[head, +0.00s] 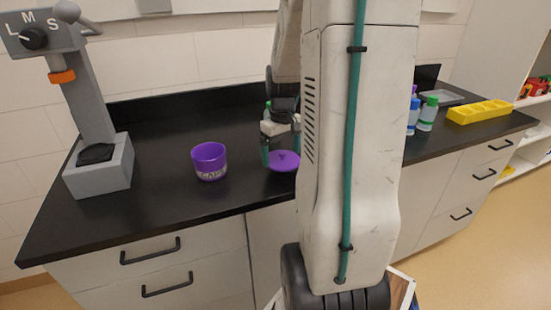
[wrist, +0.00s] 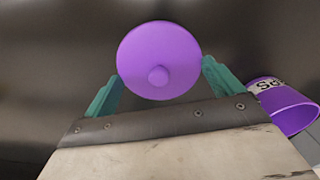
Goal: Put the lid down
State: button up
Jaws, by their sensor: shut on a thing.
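The purple round lid (head: 284,162) is at my gripper (head: 281,150), over the black counter. In the wrist view the lid (wrist: 160,50) sits between the two teal fingers, its small knob facing the camera. My gripper is shut on it. I cannot tell whether the lid touches the counter. A purple cup (head: 209,162) with a lettered label stands upright to the left of the gripper. It also shows at the right edge of the wrist view (wrist: 288,107). My arm hides part of the counter to the right.
A grey device (head: 98,165) with a dial and lever stands at the counter's left end. Bottles with green and blue parts (head: 428,114), a grey tray (head: 440,97) and a yellow rack (head: 480,112) stand at the right. The counter (head: 165,212) is clear around the cup.

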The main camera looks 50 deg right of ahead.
aim_at(280, 158)
jog(key=shift+w+d, duration=0.25)
jog(key=shift+w, duration=0.25)
jog(key=shift+w+d+f, duration=0.1)
jog(key=shift+f, duration=1.7)
jog(key=shift+f, duration=0.1)
jog(key=o, duration=0.6)
jog(key=shift+o, duration=0.2)
